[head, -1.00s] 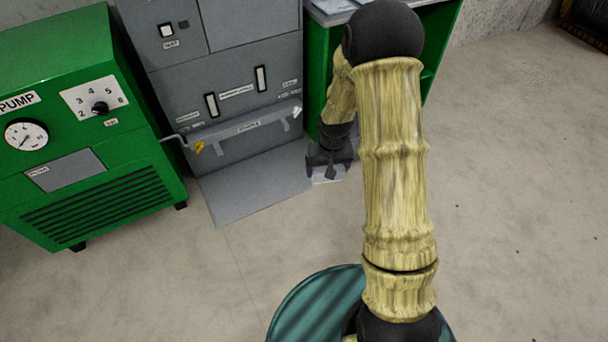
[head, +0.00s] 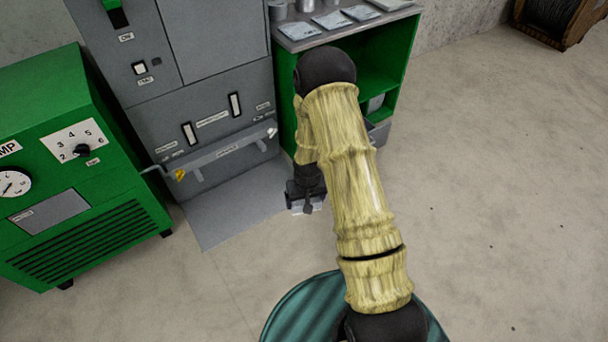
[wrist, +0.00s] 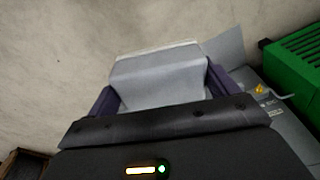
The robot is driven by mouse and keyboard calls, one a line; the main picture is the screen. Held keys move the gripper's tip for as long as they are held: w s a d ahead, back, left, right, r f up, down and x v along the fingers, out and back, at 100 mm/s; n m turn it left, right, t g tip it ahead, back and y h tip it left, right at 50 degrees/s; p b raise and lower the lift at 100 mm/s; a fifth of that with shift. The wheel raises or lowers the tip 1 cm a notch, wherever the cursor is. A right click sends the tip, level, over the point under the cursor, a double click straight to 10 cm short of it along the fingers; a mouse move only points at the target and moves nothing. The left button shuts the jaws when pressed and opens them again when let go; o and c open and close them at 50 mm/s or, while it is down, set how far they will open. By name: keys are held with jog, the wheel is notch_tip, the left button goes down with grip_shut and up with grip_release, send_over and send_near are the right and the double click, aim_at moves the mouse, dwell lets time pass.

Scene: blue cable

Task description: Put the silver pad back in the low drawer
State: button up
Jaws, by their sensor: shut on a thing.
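My gripper (head: 306,200) points down in the head view, low over the floor in front of the green bench. In the wrist view, its two purple-grey fingers (wrist: 160,88) are shut on the silver pad (wrist: 158,78), a flat pale grey sheet-like piece between them. In the head view only a small pale edge of the pad (head: 309,208) shows under the gripper. A grey drawer-like box (head: 379,133) shows low at the right side of the green bench, partly behind my arm. I cannot see inside it.
The green bench (head: 398,60) carries several silver packets (head: 332,20) on top. A grey cabinet (head: 215,85) with a front rail (head: 225,152) stands left of it, over a grey floor plate (head: 230,205). A green pump unit (head: 95,215) is far left.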

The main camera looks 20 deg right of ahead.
jog(key=s+f+p, duration=0.3)
jog(key=s+p, duration=0.2)
jog(key=p, duration=0.3)
jog(key=shift+s+f, duration=0.15)
jog(key=shift+f, duration=0.1)
jog(key=shift+d, duration=0.1)
